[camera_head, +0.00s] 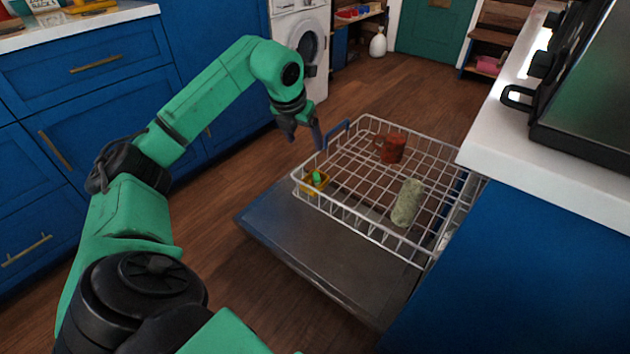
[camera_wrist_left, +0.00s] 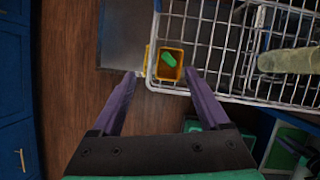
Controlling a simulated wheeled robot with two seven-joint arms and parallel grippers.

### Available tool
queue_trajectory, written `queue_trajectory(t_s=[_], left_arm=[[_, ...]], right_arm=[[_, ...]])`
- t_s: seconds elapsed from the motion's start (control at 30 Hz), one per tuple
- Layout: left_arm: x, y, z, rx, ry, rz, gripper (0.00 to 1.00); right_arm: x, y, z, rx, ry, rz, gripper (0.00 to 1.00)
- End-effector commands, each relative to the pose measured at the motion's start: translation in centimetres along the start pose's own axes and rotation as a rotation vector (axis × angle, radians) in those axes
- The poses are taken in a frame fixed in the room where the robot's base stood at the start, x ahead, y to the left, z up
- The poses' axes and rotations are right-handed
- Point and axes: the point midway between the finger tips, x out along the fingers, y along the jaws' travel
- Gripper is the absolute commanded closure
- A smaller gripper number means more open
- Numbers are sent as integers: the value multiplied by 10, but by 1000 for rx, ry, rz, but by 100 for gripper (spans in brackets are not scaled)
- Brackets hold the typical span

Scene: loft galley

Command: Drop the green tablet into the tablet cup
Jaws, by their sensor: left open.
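The yellow tablet cup (camera_head: 323,187) sits in the near left corner of the white dish rack. The green tablet (camera_head: 316,177) shows within the cup's outline. In the left wrist view the green tablet (camera_wrist_left: 168,59) lies inside the opening of the cup (camera_wrist_left: 180,74), toward its upper left side. I cannot tell how deep it sits. My left gripper (camera_head: 306,142) is open and empty, above and beyond the cup in the head view. In the left wrist view the fingertips of my left gripper (camera_wrist_left: 160,73) are spread to either side of the cup's lower edge.
The wire rack (camera_head: 352,222) rests over the open dishwasher door (camera_head: 300,235). It also holds a reddish-brown mug (camera_head: 392,148) and a pale green tumbler (camera_head: 407,203). A white counter (camera_head: 560,165) borders the right; blue cabinets (camera_head: 95,100) stand left. Wooden floor lies between.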

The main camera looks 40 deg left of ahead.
Motion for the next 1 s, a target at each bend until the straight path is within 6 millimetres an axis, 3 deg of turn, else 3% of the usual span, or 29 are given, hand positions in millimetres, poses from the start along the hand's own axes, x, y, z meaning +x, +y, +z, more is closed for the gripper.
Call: queue_trajectory(t_s=[0.03, 0.1, 0.3, 1.0], left_arm=[[-20, 1, 3, 1, -4, 3, 22], [-41, 1, 2, 0, -3, 2, 22], [-78, 0, 1, 0, -2, 1, 22], [-81, 0, 0, 0, 1, 0, 22]], right_arm=[[4, 1, 2, 2, -6, 3, 50], [15, 3, 5, 5, -10, 8, 50], [39, 8, 14, 11, -15, 18, 50], [44, 9, 17, 12, -15, 19, 50]])
